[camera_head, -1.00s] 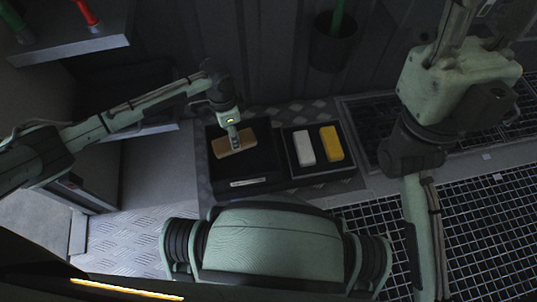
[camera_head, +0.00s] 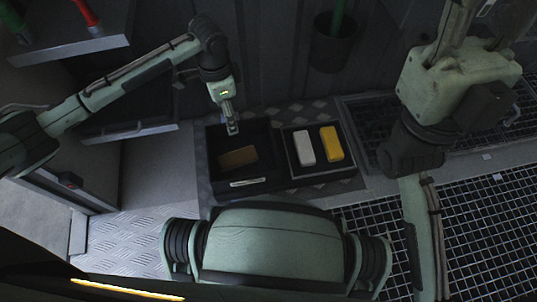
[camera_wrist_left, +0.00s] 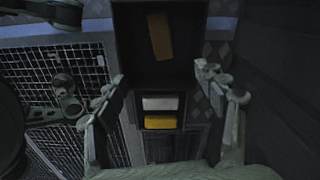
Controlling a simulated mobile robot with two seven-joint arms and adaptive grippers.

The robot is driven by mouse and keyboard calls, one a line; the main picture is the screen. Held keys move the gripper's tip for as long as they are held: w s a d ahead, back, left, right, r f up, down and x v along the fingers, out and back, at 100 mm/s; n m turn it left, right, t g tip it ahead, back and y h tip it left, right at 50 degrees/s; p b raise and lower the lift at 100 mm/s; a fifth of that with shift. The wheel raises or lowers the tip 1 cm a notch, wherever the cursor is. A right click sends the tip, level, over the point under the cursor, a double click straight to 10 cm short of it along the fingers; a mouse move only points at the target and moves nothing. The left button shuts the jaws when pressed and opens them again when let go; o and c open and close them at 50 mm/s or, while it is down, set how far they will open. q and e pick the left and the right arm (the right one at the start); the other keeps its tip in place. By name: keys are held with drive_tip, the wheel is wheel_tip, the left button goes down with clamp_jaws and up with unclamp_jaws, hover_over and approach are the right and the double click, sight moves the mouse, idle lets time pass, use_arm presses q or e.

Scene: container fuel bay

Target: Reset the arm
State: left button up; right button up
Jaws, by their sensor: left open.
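My left gripper (camera_head: 232,127) is raised above the back part of a black tray, open and empty. In the left wrist view its two fingers (camera_wrist_left: 165,98) stand wide apart with nothing between them. A brown block (camera_head: 238,157) lies in the black tray (camera_head: 264,182), a little apart from the gripper. It also shows in the left wrist view (camera_wrist_left: 159,36). My right arm comes down at the right of the head view, but its gripper cannot be made out there.
A second tray (camera_head: 322,175) to the right holds a white block (camera_head: 304,148) and a yellow block (camera_head: 331,143). A dark bin (camera_head: 333,50) stands behind. A shelf (camera_head: 68,48) with red and green items is at upper left. Metal grating (camera_head: 470,225) covers the right floor.

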use_arm(q)
drive_tip(key=shift+r, duration=1.05)
